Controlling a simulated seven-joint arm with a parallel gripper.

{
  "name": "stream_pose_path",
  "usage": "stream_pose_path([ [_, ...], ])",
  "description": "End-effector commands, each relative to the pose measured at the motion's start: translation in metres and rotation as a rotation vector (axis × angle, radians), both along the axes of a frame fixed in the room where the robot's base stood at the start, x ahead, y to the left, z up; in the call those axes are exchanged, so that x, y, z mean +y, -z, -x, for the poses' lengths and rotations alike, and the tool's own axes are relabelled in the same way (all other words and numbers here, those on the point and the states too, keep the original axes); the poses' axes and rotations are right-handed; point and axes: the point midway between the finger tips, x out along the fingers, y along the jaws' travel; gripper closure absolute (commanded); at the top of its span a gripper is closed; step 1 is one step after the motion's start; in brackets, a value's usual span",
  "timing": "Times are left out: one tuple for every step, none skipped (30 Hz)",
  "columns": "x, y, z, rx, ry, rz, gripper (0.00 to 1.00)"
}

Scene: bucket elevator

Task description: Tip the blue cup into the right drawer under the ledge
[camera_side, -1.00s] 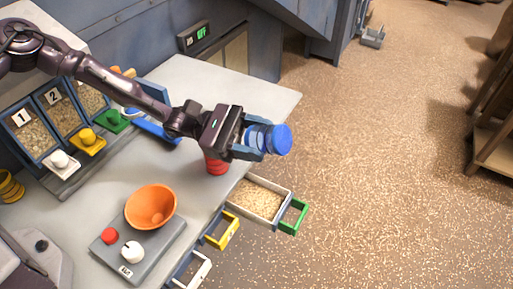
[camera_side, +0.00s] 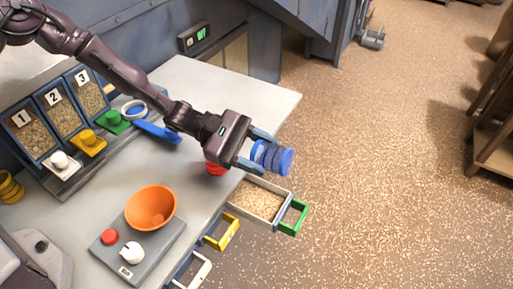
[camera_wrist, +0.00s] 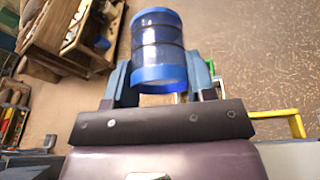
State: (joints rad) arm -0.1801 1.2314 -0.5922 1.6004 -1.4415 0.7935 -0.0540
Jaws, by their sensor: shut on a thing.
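My gripper (camera_side: 264,154) is shut on the blue cup (camera_side: 273,157), which it holds on its side beyond the ledge (camera_side: 262,98). In the wrist view the cup (camera_wrist: 158,50) has blue bands and clear walls between the fingers; I cannot see what is inside. Below it, the green-handled drawer (camera_side: 293,213) is pulled out and has pale grain in it. The yellow-handled drawer (camera_side: 224,230) and the white-handled drawer (camera_side: 194,272) show beside it under the ledge. The cup appears above the far part of the green-handled drawer; its exact height is unclear.
A red cup (camera_side: 214,169) stands on the ledge, partly hidden behind my gripper. An orange bowl (camera_side: 151,208) sits on a grey scale (camera_side: 150,250). Numbered grain bins (camera_side: 60,110) with coloured levers stand at the left. Grain is scattered over the floor.

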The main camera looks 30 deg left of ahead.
Motion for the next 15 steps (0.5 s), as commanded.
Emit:
stream_pose_path([
  [-0.004,-0.004,0.000,-0.010,0.006,-0.070,0.78],
  [-0.005,-0.004,0.001,-0.011,0.007,-0.115,0.78],
  [-0.007,-0.004,0.001,-0.012,0.006,-0.175,0.78],
  [-0.009,-0.004,0.001,-0.012,0.007,-0.221,0.78],
  [-0.010,-0.005,0.000,-0.014,0.004,-0.265,0.78],
  [-0.011,-0.007,0.001,-0.014,0.007,-0.323,0.78],
  [-0.013,-0.008,0.000,-0.016,0.005,-0.363,0.78],
  [-0.014,-0.008,0.001,-0.013,0.006,-0.399,0.78],
  [-0.015,-0.010,0.001,-0.015,0.005,-0.445,0.78],
  [-0.015,-0.010,0.001,-0.014,0.006,-0.478,0.78],
  [-0.016,-0.010,0.001,-0.013,0.008,-0.507,0.78],
  [-0.017,-0.012,0.001,-0.015,0.006,-0.544,0.78],
  [-0.017,-0.011,0.001,-0.014,0.007,-0.572,0.78],
  [-0.018,-0.011,0.001,-0.012,0.008,-0.600,0.78],
  [-0.019,-0.012,0.000,-0.013,0.006,-0.635,0.78],
])
